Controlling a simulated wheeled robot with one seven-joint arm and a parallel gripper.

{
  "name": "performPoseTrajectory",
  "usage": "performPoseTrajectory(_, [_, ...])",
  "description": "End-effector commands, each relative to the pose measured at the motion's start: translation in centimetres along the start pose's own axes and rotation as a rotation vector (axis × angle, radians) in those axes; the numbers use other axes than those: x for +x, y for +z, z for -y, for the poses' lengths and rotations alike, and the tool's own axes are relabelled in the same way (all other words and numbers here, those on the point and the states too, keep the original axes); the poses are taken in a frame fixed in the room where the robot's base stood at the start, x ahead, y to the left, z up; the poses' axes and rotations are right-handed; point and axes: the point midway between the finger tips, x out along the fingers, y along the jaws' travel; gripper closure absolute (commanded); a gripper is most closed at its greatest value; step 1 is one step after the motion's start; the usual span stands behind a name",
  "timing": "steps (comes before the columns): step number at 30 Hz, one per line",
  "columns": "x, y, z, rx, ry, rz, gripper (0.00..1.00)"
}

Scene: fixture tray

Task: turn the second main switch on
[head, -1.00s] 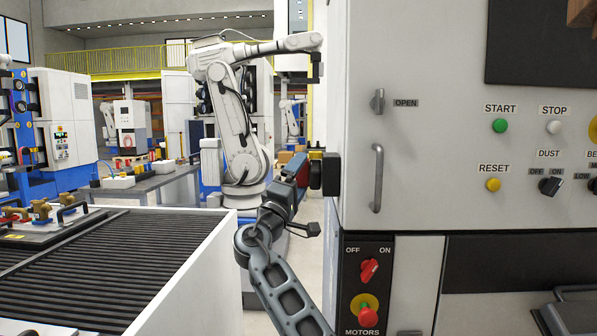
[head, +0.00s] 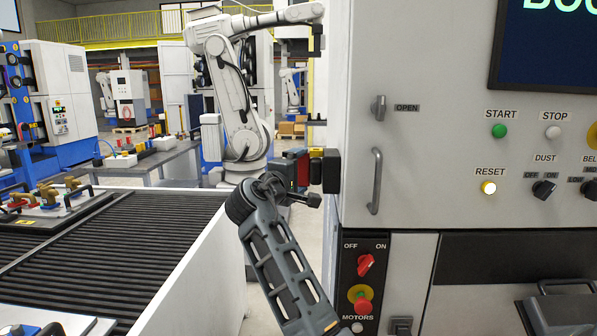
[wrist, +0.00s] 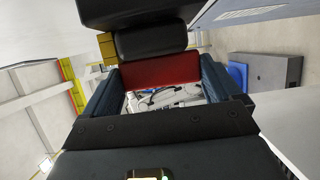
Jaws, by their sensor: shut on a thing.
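The main switch on the left side of the grey machine has a black body (head: 331,171), a yellow part (head: 316,153) and a red handle (head: 303,173). In the wrist view the red handle (wrist: 160,72) spans the space between my two dark blue fingers. My gripper (head: 294,168) is shut on this handle, to the left of the black body. The black body (wrist: 150,42) hides part of the far side in the wrist view. The handle's exact setting cannot be read.
A roller conveyor (head: 110,245) lies at left. A white robot arm (head: 238,110) stands behind.

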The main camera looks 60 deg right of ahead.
Motion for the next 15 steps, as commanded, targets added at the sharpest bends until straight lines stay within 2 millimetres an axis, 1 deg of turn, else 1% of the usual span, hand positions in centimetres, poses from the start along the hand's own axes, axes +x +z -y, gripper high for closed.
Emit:
performPoseTrajectory(1, [0.30,0.40,-0.09,-0.001,-0.007,0.010,0.39])
performPoseTrajectory(13, [0.31,0.45,0.01,-0.005,-0.015,0.011,0.39])
performPoseTrajectory(14, [0.31,0.45,0.01,-0.005,-0.015,0.011,0.08])
performPoseTrajectory(15, [0.32,0.45,0.02,-0.005,-0.015,0.011,0.04])
